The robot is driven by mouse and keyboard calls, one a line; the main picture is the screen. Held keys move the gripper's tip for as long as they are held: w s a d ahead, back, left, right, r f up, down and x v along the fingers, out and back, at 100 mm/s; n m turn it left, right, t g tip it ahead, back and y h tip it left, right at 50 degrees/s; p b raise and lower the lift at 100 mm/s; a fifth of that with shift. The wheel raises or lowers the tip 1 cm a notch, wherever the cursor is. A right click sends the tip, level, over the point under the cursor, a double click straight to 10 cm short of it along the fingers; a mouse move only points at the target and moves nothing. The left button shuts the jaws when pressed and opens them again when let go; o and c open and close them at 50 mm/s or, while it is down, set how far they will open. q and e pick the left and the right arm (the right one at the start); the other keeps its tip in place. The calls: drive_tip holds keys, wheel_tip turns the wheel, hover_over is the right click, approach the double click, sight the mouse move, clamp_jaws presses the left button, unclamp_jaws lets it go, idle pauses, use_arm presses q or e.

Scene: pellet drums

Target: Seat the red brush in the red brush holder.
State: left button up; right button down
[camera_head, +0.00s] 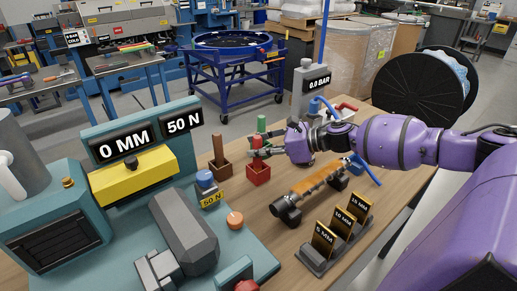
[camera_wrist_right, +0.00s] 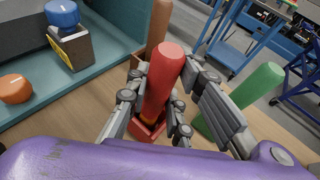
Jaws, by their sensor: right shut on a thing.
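The red brush (camera_wrist_right: 165,75) stands nearly upright, slightly tilted, between the fingers of my right gripper (camera_wrist_right: 160,103). In the head view my right gripper (camera_head: 262,153) comes in from the right and is shut on the brush, just above the red brush holder (camera_head: 258,174). In the right wrist view the brush's lower end, with an orange band, is at the mouth of the red holder (camera_wrist_right: 158,132). I cannot tell how deep it sits. The fingers hide part of the brush and holder. My left gripper is not in view.
A brown brush (camera_head: 218,149) stands in a brown holder (camera_head: 219,170) just left. A green brush (camera_head: 262,125) stands behind. A blue knob (camera_head: 204,179) on the teal machine is near. An orange-brown roller (camera_head: 322,184) and a gauge-block stand (camera_head: 325,257) lie to the right.

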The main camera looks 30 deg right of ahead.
drive_tip(key=shift+w+f, duration=0.1)
drive_tip(key=shift+f, duration=0.2)
drive_tip(key=c, duration=1.8)
unclamp_jaws()
drive_tip(key=shift+d, duration=0.1)
drive_tip(key=shift+o, duration=1.3)
drive_tip(key=shift+r, duration=0.1)
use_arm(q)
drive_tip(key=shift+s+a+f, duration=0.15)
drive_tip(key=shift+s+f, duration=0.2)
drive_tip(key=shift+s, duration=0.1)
use_arm(e)
drive_tip(key=shift+r, duration=0.2)
drive_tip(key=shift+s+d, duration=0.1)
drive_tip(key=shift+s, duration=0.1)
use_arm(q)
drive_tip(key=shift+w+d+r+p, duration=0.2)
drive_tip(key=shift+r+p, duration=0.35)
drive_tip(key=shift+p, duration=0.05)
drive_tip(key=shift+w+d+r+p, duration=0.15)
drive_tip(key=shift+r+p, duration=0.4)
use_arm(e)
drive_tip(key=v, duration=1.1)
drive_tip(key=shift+s+d+r, duration=0.15)
drive_tip(key=shift+s+d, duration=0.05)
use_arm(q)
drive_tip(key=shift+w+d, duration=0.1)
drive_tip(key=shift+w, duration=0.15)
